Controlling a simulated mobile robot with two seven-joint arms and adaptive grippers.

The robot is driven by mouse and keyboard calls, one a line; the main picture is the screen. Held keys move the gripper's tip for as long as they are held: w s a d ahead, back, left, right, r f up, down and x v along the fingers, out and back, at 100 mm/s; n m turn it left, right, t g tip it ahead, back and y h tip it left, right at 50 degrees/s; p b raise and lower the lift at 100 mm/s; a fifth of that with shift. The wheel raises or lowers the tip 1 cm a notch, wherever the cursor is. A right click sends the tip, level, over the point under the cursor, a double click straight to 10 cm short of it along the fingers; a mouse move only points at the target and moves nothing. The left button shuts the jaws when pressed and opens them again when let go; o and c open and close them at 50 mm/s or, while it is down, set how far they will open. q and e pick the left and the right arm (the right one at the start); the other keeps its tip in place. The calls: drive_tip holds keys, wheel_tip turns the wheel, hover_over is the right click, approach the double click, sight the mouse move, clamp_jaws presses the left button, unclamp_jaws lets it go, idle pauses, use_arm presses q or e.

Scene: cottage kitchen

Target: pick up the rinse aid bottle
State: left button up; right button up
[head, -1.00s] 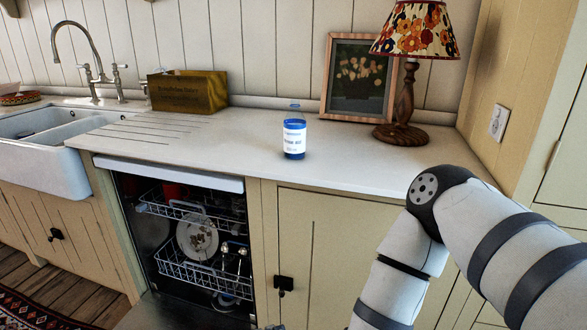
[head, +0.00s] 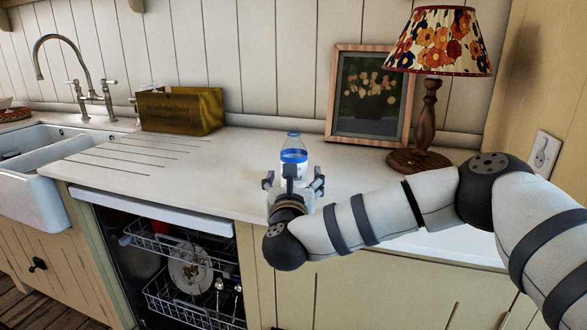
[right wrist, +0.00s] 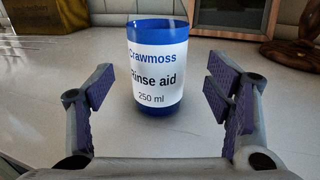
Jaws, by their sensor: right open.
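The rinse aid bottle (head: 293,158) stands upright on the counter, blue with a white label and a clear upper part. In the head view my right gripper (head: 293,182) is in front of it and hides its lower part. In the right wrist view the bottle (right wrist: 158,70) stands ahead, its label reading "Rinse aid 250 ml", its top cut off by the frame. My right gripper's fingers (right wrist: 165,100) are spread wide to either side, nearer the camera than the bottle, and nothing is held. My left gripper is not in view.
A lamp (head: 428,110) and a framed picture (head: 368,95) stand behind and right of the bottle. A wooden box (head: 182,112) stands back left, near the sink (head: 60,160). The dishwasher (head: 185,270) below is open with loaded racks. The counter (head: 225,165) left of the bottle is clear.

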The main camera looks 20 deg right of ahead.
drive_tip(key=x, duration=0.5)
drive_tip(key=shift+w+a, duration=0.1)
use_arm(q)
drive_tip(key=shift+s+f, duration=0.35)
use_arm(e)
drive_tip(key=shift+r, duration=0.15)
drive_tip(key=c, duration=1.4)
